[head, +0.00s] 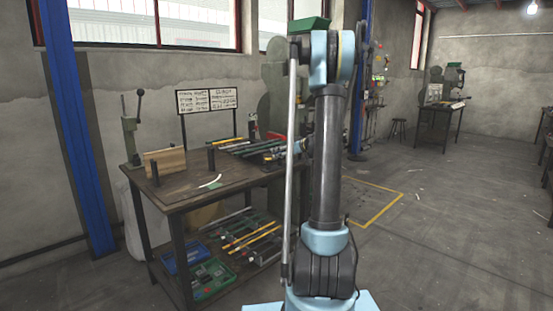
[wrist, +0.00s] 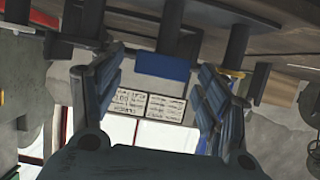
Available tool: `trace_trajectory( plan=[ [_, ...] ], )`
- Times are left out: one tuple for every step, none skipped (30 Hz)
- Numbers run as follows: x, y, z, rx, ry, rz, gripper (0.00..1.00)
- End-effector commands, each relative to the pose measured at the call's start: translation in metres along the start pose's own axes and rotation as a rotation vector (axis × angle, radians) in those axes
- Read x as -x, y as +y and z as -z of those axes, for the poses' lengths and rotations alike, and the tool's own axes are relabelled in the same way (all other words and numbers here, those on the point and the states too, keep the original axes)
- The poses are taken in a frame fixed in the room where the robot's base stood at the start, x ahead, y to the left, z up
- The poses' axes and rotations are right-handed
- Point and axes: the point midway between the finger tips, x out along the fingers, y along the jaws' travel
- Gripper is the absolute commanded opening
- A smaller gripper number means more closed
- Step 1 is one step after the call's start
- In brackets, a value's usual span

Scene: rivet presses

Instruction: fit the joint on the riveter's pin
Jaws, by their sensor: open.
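My gripper (wrist: 162,100) is open in the wrist view, with two dark-blue fingers spread and nothing held between them. In the head view it is small and partly hidden by my arm, near the bench's right end. The riveter (head: 273,85), a tall grey-green machine, stands behind my arm, which hides much of it. In the wrist view a blue block (wrist: 161,66) under a dark column shows beyond the gap between the fingers; I cannot tell whether it is part of the riveter. I cannot make out the joint or the pin for sure.
The floor at right is mostly clear.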

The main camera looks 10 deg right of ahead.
Motion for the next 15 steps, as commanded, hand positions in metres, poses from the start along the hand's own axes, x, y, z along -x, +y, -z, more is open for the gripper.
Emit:
trace_trajectory(
  plan=[
    [-0.0084, -0.0004, 0.0003, 0.001, 0.0, 0.003, 0.68],
    [-0.0117, -0.0005, 0.0003, 0.0, 0.0, 0.003, 0.68],
    [-0.0148, -0.0005, 0.0002, -0.001, 0.0, 0.002, 0.68],
    [-0.0165, -0.0004, 0.0002, -0.001, 0.0, 0.001, 0.68],
    [-0.0175, -0.0003, 0.0002, -0.001, 0.001, 0.001, 0.68],
    [-0.0181, -0.0002, 0.0002, -0.001, 0.001, 0.0, 0.68],
    [-0.0182, -0.0002, 0.0002, -0.001, 0.001, 0.0, 0.68],
    [-0.018, -0.0001, 0.0002, -0.001, 0.001, 0.0, 0.68],
    [-0.0179, -0.0001, 0.0002, -0.001, 0.001, 0.0, 0.68],
    [-0.0179, -0.0001, 0.0002, -0.001, 0.001, 0.0, 0.68],
    [-0.0179, -0.0001, 0.0002, -0.001, 0.001, 0.0, 0.68],
    [-0.0178, -0.0001, 0.0002, -0.001, 0.001, 0.0, 0.59],
    [-0.0178, -0.0001, 0.0002, -0.001, 0.001, 0.0, 0.52],
    [-0.0178, -0.0001, 0.0002, -0.001, 0.0, 0.0, 0.46],
    [-0.0178, -0.0001, 0.0002, -0.001, 0.0, 0.0, 0.37]
  ],
)
